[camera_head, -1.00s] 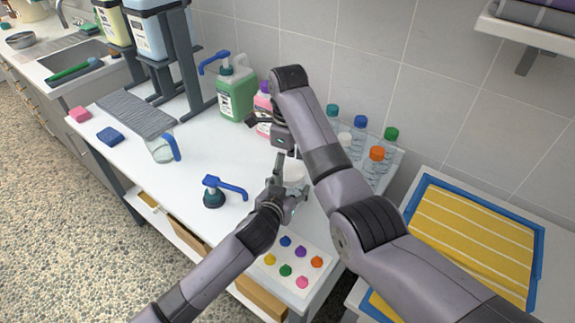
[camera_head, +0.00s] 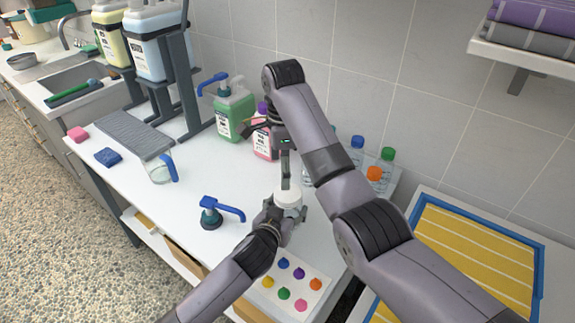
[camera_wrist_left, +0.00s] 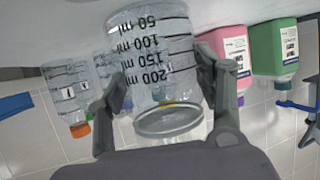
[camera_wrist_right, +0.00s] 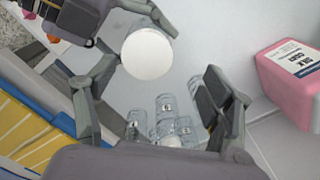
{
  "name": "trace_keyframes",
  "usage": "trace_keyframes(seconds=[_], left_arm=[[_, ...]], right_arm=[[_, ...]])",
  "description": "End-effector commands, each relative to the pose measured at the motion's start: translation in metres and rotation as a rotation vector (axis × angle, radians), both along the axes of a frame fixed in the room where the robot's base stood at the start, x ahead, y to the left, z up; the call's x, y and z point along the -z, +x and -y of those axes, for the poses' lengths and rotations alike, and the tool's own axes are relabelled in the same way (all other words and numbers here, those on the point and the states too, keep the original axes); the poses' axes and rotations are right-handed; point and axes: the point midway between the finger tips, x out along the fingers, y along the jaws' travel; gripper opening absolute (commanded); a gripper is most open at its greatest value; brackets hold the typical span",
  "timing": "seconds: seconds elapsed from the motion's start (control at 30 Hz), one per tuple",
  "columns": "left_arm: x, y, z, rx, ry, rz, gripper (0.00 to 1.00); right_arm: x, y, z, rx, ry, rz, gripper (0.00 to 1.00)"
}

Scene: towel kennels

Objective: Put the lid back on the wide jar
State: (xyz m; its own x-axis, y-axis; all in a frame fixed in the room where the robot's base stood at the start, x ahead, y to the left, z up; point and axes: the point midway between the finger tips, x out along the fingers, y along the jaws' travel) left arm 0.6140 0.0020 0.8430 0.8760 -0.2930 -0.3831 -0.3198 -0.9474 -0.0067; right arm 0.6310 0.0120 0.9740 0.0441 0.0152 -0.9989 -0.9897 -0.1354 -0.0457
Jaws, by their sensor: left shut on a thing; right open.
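The wide jar (camera_wrist_left: 155,50) is clear with black ml marks; my left gripper (camera_wrist_left: 163,78) is shut around it. In the head view my left gripper (camera_head: 280,218) holds it just above or on the table, which I cannot tell. The white round lid (camera_head: 288,198) lies over the jar's mouth; whether it is fully seated is not clear. In the right wrist view the lid (camera_wrist_right: 147,53) shows as a plain white disc between my left fingers. My right gripper (camera_wrist_right: 158,85) is open and empty, with the lid a little beyond its fingers.
Clear bottles with coloured caps (camera_head: 374,174) stand behind my right arm. A pink jug (camera_head: 262,140) and a green jug (camera_head: 235,112) stand by the wall. A blue-handled pump (camera_head: 212,212) and a colour-dot card (camera_head: 292,284) are near my left gripper.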

Motion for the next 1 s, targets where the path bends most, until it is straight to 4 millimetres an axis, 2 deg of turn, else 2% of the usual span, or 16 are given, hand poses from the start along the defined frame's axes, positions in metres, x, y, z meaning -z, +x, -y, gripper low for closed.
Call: trace_keyframes(seconds=[0.4, 1.0], left_arm=[[0.001, 0.000, 0.000, -0.001, 0.002, -0.001, 0.00], [0.001, 0.000, 0.000, -0.001, 0.002, -0.001, 0.00]], right_arm=[[-0.022, 0.007, -0.006, -1.051, -0.064, 0.068, 0.75], [-0.027, 0.001, -0.003, -2.532, -0.146, 0.056, 0.75]])
